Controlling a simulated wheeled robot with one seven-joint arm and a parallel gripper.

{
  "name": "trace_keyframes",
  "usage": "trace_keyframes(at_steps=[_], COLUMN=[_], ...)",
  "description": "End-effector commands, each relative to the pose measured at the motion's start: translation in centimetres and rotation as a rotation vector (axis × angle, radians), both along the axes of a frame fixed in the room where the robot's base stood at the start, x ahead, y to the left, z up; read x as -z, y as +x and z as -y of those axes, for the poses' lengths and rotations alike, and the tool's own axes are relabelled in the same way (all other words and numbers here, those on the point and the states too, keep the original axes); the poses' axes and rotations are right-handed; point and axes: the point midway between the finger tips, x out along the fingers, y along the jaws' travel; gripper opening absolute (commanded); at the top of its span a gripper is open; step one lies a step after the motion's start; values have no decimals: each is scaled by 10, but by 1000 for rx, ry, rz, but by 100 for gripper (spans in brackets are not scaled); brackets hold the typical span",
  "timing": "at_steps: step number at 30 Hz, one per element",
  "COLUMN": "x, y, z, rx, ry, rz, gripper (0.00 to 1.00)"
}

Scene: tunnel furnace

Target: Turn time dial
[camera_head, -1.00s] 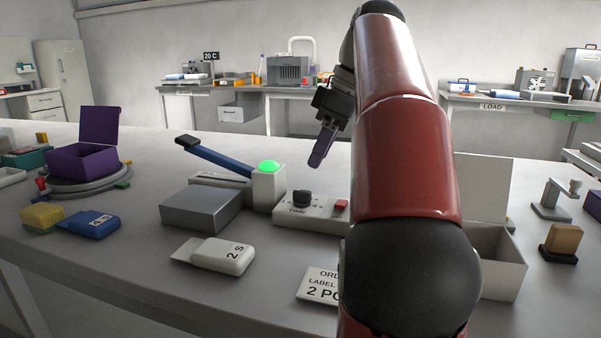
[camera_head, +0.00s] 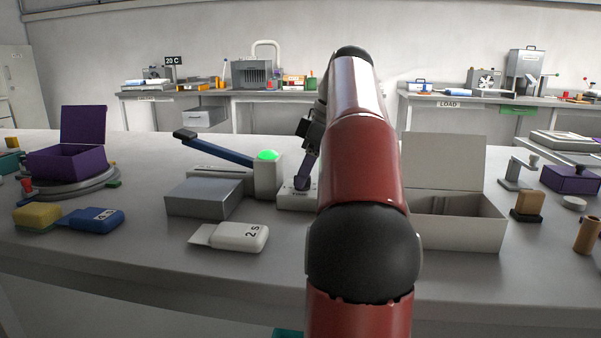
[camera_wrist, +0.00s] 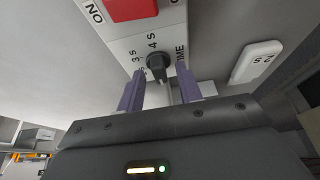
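The time dial (camera_wrist: 157,62) is a black knob on a white control box (camera_wrist: 125,43), with "3 S", "4 S" and "TIME" printed around it. In the wrist view, my gripper (camera_wrist: 160,80) is open, with its two purple fingers on either side of the dial; whether they touch it I cannot tell. In the head view, my gripper (camera_head: 303,178) points down at the control box (camera_head: 288,201), and my arm hides the right part of the box. A red button (camera_wrist: 131,8) sits on the same box, next to the dial.
A sealing machine with a green-lit post (camera_head: 267,178) and a blue lever (camera_head: 218,150) stands left of the dial. A grey block (camera_head: 203,199) and a white "2 S" tag (camera_head: 241,237) lie nearby. An open white box (camera_head: 450,222) stands right of my arm.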

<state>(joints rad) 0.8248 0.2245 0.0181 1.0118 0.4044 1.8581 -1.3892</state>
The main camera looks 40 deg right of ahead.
Motion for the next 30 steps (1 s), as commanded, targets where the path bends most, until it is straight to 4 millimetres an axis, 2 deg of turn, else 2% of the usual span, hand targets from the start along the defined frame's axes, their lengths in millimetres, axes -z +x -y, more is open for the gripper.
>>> trace_keyframes(at_steps=[2, 10, 11, 22, 30], x=[0, 0, 0, -1, -2], y=[0, 0, 0, 0, -1], z=[0, 0, 0, -1, -2], rx=[0, 0, 0, 42, 209], ry=[0, 0, 0, 0, 1], rz=[0, 0, 0, 0, 2], gripper=[35, 1, 0, 0, 0])
